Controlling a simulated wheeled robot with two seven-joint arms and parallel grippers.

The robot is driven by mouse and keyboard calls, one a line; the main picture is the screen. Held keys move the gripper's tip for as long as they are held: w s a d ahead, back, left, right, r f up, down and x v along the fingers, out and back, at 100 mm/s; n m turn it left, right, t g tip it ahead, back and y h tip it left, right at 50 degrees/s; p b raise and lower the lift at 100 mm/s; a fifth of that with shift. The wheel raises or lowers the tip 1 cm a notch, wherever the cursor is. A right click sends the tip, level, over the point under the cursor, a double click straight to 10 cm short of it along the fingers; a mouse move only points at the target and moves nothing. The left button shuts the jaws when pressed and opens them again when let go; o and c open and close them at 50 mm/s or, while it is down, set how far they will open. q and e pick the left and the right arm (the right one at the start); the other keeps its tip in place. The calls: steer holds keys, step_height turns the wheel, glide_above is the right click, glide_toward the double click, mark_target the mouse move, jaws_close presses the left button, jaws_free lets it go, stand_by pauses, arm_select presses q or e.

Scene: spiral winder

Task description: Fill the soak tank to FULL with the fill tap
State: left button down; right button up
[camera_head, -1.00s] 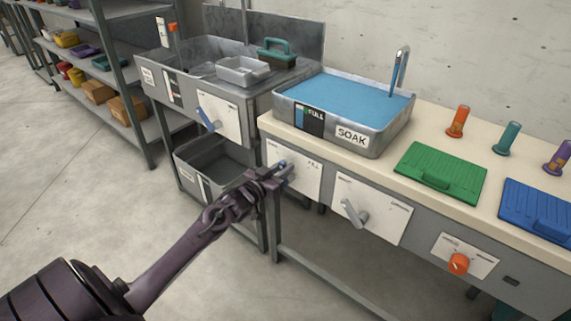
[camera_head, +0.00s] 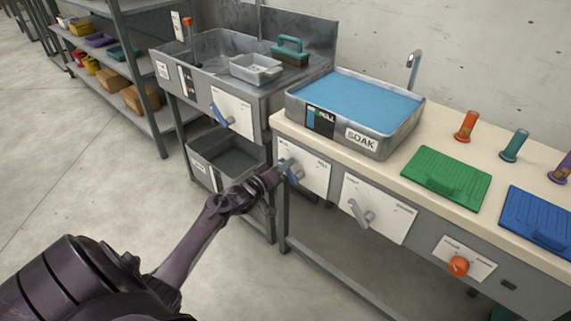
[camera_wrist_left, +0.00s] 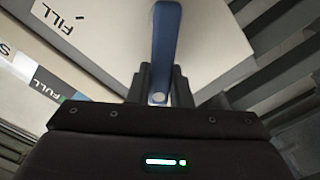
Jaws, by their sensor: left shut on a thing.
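The soak tank (camera_head: 375,141) is a grey metal basin on the bench, labelled SOAK, with blue water (camera_head: 355,96) close below its rim. Its front gauge (camera_head: 320,120) is marked FULL and shows blue with green at the top. A spout (camera_head: 413,66) stands at its back edge, with no blue stream visible below it. The fill tap is a blue lever (camera_wrist_left: 166,40) on a white panel (camera_head: 315,173) marked FILL. My left gripper (camera_head: 285,169) is shut on this lever, which lies between its fingers in the wrist view. My right gripper is not in view.
Right of the fill panel are a grey lever (camera_head: 362,213) and an orange knob (camera_head: 458,266). A sink (camera_head: 205,80) with another blue lever (camera_head: 222,115) stands left. Green (camera_head: 447,178) and blue (camera_head: 540,217) boards lie on the bench. Open floor is at left.

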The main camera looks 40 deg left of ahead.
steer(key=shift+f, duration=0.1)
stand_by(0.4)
arm_select(q)
steer(key=c, duration=1.3)
jaws_free()
steer(key=shift+a+f, duration=0.1)
steer(key=shift+s, duration=0.1)
steer(key=s, duration=0.5)
steer(key=s+p, duration=0.1)
steer(key=s, duration=0.1)
steer(key=shift+s+a, duration=0.25)
steer(key=shift+s, duration=0.05)
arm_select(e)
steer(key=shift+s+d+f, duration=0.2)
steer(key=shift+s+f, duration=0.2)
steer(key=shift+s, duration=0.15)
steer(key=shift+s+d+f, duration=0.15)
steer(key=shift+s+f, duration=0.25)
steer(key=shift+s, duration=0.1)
